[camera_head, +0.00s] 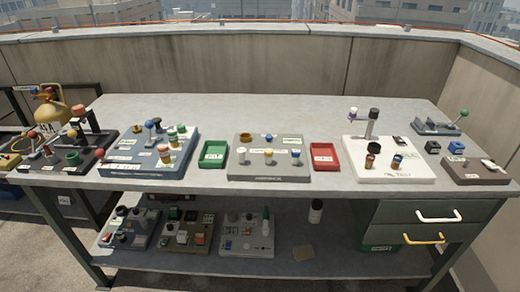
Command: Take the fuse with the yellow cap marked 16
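A grey panel (250,175) stands mid-table near the front edge. On it, a small pale fuse with a yellowish cap (269,153) stands upright beside a blue-capped one (295,154). An orange-yellow round part (245,138) sits behind them on the same panel. On the blue-grey panel (145,170) at the left, a fuse-like piece with an orange cap (165,152) stands near green-capped pieces (177,132). Cap markings are too small to read, so I cannot tell which is marked 16. Neither of my grippers is in view.
A green tray (213,168) and a red tray (324,168) flank the grey panel. A white board (415,176) with a tall post stands to the right. A lower shelf (340,260) holds several panels. The table's back strip is clear.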

